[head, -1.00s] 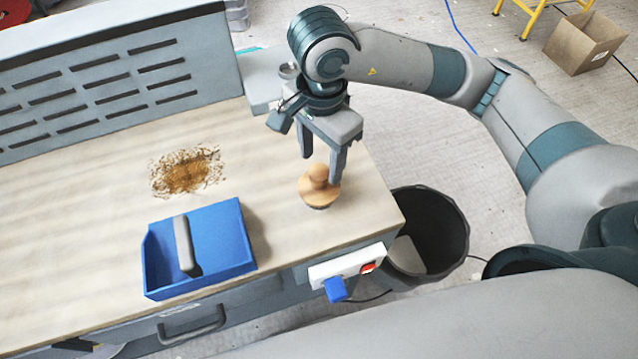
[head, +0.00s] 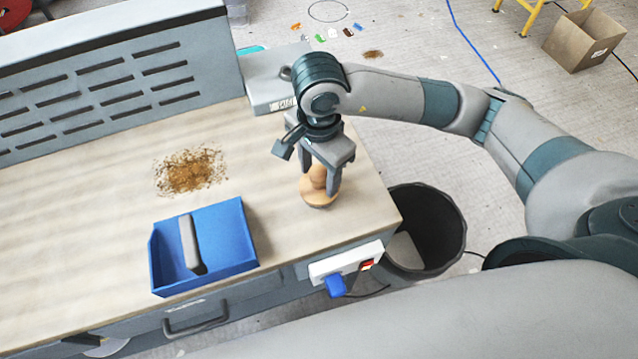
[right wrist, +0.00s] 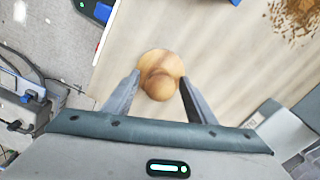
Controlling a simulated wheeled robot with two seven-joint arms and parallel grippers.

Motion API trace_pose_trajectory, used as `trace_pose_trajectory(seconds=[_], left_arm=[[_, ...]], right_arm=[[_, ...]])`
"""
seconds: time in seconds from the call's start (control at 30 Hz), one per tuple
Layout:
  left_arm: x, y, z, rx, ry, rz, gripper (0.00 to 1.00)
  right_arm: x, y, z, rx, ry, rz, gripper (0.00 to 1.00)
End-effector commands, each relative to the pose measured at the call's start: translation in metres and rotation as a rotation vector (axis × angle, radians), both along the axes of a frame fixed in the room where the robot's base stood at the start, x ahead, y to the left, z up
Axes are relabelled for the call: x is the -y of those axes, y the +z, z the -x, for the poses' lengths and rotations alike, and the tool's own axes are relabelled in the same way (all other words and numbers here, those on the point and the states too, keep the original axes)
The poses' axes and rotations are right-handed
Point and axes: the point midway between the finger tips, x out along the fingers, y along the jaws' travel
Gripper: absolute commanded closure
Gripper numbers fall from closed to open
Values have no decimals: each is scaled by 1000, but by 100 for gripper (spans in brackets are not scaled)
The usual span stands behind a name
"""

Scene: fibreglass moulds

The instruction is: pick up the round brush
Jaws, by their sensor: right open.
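The round brush (head: 318,189) is a wooden disc with a round knob on top. It stands on the bench near its right edge. My right gripper (head: 320,187) is open, pointing down, with its fingers on either side of the knob. In the right wrist view the brush (right wrist: 160,73) lies between and just beyond the two fingertips of the gripper (right wrist: 159,82). I cannot tell whether a finger touches it. My left gripper is not in view.
A blue tray (head: 232,232) with a grey-handled tool (head: 189,243) stands on the bench (head: 100,220). Brown debris (head: 190,171) lies behind it. A black bin (head: 440,225) stands on the floor beside the bench. A white socket strip (head: 345,260) is on the bench's front edge.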

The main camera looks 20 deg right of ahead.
Motion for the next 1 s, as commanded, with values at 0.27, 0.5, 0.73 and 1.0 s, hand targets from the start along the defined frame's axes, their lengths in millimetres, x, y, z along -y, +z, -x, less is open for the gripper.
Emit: trace_pose_trajectory(seconds=[0.27,0.5,0.73,1.0], left_arm=[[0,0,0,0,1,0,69],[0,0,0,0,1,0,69],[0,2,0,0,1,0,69],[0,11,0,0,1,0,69]], right_arm=[[0,0,0,0,0,0,95],[0,1,0,1,0,0,100],[0,6,-1,2,0,0,100],[0,38,-2,5,1,-1,100]])
